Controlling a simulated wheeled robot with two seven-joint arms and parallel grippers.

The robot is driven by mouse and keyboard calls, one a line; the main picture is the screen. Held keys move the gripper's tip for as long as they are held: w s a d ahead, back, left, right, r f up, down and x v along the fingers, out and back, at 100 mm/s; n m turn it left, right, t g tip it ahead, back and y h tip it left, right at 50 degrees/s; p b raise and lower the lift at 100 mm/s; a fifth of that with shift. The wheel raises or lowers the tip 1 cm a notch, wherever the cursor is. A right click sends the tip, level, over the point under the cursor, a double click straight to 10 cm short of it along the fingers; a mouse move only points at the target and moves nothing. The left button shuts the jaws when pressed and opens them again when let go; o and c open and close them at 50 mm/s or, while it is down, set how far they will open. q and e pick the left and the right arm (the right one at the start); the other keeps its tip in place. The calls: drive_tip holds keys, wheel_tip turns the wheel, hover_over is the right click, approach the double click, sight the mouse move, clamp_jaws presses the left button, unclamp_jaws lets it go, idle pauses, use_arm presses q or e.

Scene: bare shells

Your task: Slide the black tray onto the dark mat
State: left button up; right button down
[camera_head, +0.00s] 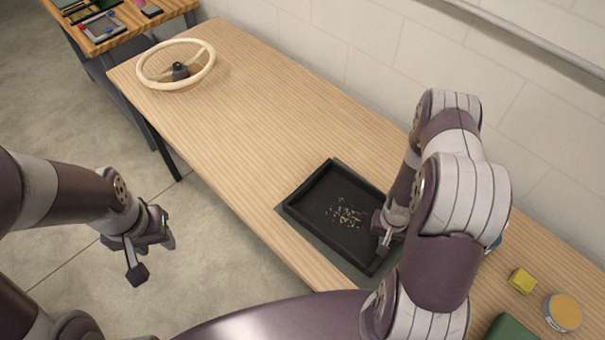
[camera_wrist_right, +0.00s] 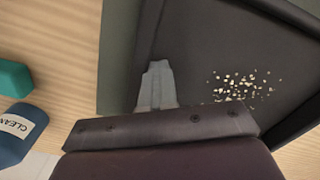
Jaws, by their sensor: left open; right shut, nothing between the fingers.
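The black tray (camera_head: 318,217) lies on the table with small pale bits scattered on its floor. It lies over the dark mat (camera_head: 300,228), whose margin shows along the tray's left and near side and at its far corner. My right gripper (camera_head: 384,243) is shut and empty, with its fingertips at the right part of the tray. In the right wrist view its fingers (camera_wrist_right: 157,85) are over the tray (camera_wrist_right: 215,40) close to one wall, with a mat strip (camera_wrist_right: 117,60) outside that wall. I cannot tell whether they touch. My left gripper (camera_head: 153,257) is open and empty, off the table above the floor.
A steering wheel (camera_head: 176,66) lies at the table's far left end. A yellow block (camera_head: 522,281), a round tin (camera_head: 562,313) and a green thing (camera_head: 510,329) are at the right. A blue bottle (camera_wrist_right: 18,133) shows in the wrist view. The table's middle is clear.

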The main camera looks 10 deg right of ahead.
drive_tip(key=shift+s+d, duration=0.3)
drive_tip(key=shift+s, duration=0.25)
drive_tip(key=shift+w+a, duration=0.35)
drive_tip(key=shift+w, duration=0.35)
wheel_tip(320, 180, up, 9)
drive_tip(key=p, duration=0.7)
